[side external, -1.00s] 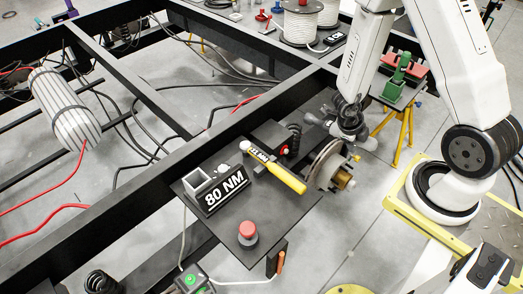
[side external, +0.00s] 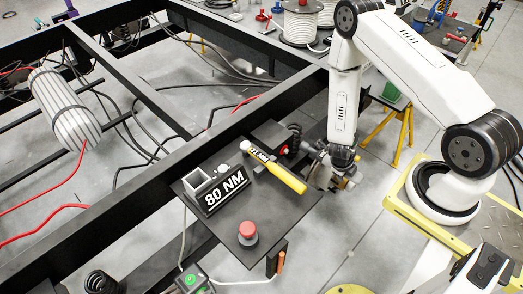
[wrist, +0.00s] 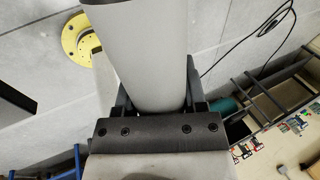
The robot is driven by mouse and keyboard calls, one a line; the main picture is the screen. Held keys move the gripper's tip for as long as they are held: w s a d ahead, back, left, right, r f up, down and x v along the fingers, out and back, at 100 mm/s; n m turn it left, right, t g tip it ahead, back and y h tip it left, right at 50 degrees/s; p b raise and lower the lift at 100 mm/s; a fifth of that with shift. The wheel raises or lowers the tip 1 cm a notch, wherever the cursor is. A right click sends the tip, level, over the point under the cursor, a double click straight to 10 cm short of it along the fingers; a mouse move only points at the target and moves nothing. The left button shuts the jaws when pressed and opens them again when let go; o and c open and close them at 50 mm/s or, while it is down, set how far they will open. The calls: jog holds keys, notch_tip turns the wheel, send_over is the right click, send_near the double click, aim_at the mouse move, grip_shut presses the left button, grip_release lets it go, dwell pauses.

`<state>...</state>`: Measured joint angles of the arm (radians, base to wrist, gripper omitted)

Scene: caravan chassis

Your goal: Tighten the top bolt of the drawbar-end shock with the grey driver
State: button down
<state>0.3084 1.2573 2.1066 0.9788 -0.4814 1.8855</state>
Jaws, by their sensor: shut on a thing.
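My gripper (wrist: 155,120) is shut on the grey driver (wrist: 148,55), whose thick grey body fills the upper middle of the wrist view. In the side external view my gripper (side external: 338,166) is low, in front of the brake disc and hub. A dark coiled shock (side external: 295,136) stands by the frame rail, left of my gripper. Its top bolt is too small to make out. The driver's tip is hidden, and I cannot tell whether it touches anything.
A black platform (side external: 215,243) holds an "80 NM" block (side external: 224,190), a yellow-handled tool (side external: 285,178) and a red button (side external: 247,232). The black chassis rail (side external: 130,202) runs diagonally past it. A yellow stand (side external: 402,135) is behind my arm.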

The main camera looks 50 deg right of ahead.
notch_tip(320, 180, down, 10)
jog(key=shift+t, duration=0.4)
jog(key=shift+r, duration=0.1)
dwell(0.4)
jog(key=shift+w, duration=3.95)
jog(key=shift+w+r, duration=0.1)
jog(key=shift+w, duration=0.25)
dwell(1.5)
jog(key=shift+s, duration=0.2)
